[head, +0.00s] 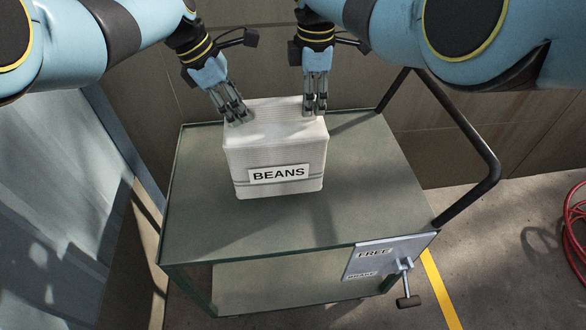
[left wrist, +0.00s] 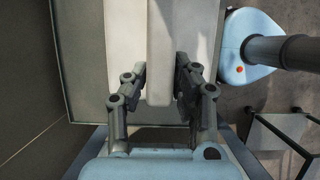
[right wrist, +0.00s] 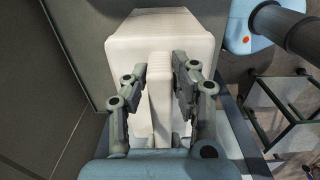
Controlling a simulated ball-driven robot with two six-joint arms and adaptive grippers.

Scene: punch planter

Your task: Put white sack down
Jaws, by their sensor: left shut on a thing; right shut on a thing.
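The white sack (head: 275,148), a boxy block with a BEANS label, is upright over the left-middle part of the cart's green top (head: 375,195). I cannot tell whether its underside touches the top or is slightly above it. My left gripper (head: 237,114) is shut on the sack's top at the left end. My right gripper (head: 315,107) is shut on its top at the right end. The left wrist view shows the sack (left wrist: 118,45) with a raised strip between the fingers. The right wrist view shows the sack (right wrist: 160,28) gripped the same way.
The cart has a black handle (head: 462,140) on the right and a plate marked FREE and BRAKE (head: 365,262) with a lever at the front right corner. A lower shelf (head: 290,288) shows beneath. A red hose (head: 575,228) lies on the floor at far right. The top is otherwise clear.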

